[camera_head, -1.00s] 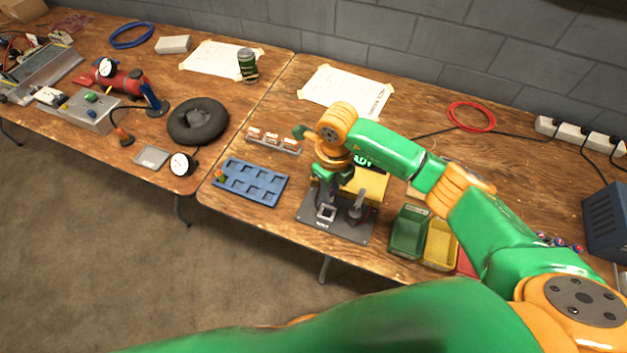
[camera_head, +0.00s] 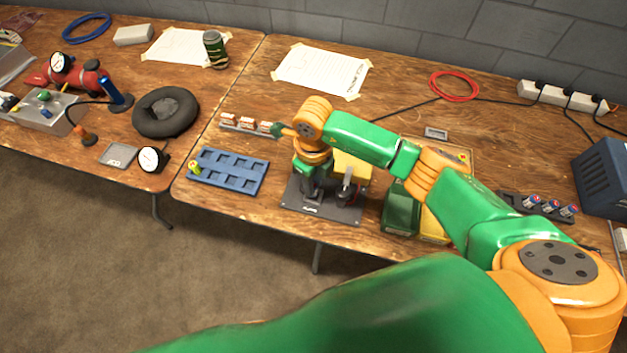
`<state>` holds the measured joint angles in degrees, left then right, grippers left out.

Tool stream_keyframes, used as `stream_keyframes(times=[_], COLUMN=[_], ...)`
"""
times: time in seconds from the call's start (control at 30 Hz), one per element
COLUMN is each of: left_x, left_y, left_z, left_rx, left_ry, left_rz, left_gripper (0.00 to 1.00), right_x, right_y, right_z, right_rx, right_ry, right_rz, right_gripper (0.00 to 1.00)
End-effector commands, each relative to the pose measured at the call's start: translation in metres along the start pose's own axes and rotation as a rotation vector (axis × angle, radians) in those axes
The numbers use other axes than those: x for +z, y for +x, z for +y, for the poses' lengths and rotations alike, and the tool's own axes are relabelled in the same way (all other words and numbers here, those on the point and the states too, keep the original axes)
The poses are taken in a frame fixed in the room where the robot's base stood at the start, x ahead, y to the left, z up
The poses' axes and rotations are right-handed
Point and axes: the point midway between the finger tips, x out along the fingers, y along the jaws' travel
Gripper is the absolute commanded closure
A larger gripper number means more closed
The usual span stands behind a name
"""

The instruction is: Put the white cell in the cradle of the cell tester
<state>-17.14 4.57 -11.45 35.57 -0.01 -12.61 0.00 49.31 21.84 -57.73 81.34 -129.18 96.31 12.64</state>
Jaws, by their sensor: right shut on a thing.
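The cell tester has a dark base plate (camera_head: 340,213), a yellow housing (camera_head: 353,168) and a dark lever-like part (camera_head: 346,192) at its front right. My right gripper (camera_head: 311,194) points down over the front left of the plate, where the cradle is. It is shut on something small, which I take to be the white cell. The cell and most of the cradle are hidden by the gripper, so I cannot tell whether the cell touches the cradle. My left gripper is not in view.
A blue compartment tray (camera_head: 232,172) lies left of the tester, and a rack of orange-and-white cells (camera_head: 245,124) is behind it. Green (camera_head: 401,212) and yellow (camera_head: 433,228) bins stand close on the right. A black rack (camera_head: 537,206) of red-and-blue cells lies farther right.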

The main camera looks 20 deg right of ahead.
Motion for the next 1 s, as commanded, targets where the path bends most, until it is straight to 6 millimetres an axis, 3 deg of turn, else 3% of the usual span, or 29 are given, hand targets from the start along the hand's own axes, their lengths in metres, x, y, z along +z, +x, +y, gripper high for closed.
stream_keyframes(times=[1.0], left_x=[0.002], left_y=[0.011], left_z=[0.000], left_rx=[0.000], left_ry=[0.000], left_rz=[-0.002], left_gripper=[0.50], right_x=[-0.002], right_y=[0.012], right_z=[0.000], right_rx=[0.000], right_ry=[0.000], right_rz=[-0.001], right_gripper=[1.00])
